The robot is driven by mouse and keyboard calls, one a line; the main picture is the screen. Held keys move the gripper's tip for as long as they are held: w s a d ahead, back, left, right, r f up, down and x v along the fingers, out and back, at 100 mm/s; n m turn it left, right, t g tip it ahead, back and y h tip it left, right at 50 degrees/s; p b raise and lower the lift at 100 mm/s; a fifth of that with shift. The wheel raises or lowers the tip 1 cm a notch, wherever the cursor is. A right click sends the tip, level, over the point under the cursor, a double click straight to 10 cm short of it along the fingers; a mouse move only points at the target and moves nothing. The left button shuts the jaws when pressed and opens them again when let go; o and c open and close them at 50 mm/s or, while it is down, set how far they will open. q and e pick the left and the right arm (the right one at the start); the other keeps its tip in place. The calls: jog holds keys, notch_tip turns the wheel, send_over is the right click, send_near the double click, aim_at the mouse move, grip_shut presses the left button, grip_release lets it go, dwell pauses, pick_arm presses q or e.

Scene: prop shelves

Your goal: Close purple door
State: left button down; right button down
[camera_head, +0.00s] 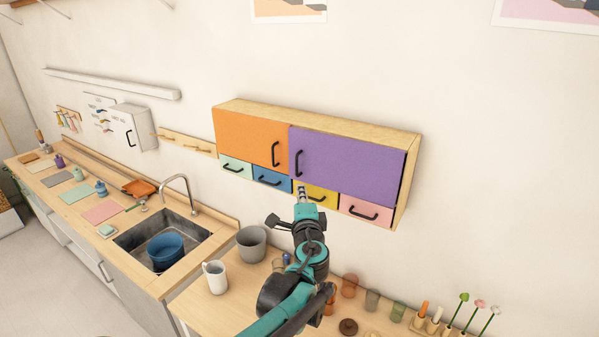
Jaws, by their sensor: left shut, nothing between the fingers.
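The purple door (350,163) is on the right half of the wooden wall cabinet (365,131). It lies nearly flush across the front, with a dark gap along its right edge. Its black handle (298,163) is upright at the door's left edge. My left gripper (301,190) is shut and empty. It shows in front of the yellow drawer, just below the door's lower left part; I cannot tell whether it touches anything. My right gripper is not in view.
The orange door (243,137) beside it looks closed. Mint, blue, yellow (322,198) and pink (364,209) drawers sit below. Under the cabinet, the counter holds a grey pot (251,244), a white mug (215,277) and several cups. A sink (160,240) is at left.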

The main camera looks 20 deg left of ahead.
aim_at(297, 167)
pick_arm(q)
jog(key=p+x, duration=0.1)
jog(key=x, duration=1)
jog(key=shift+w+f+p, duration=0.1)
jog(key=shift+w+p, duration=0.05)
jog(key=shift+p, duration=0.2)
jog(key=shift+w+a+b, duration=0.1)
jog(key=shift+w+b, duration=0.45)
jog(key=shift+w, duration=0.4)
jog(key=shift+s, duration=0.1)
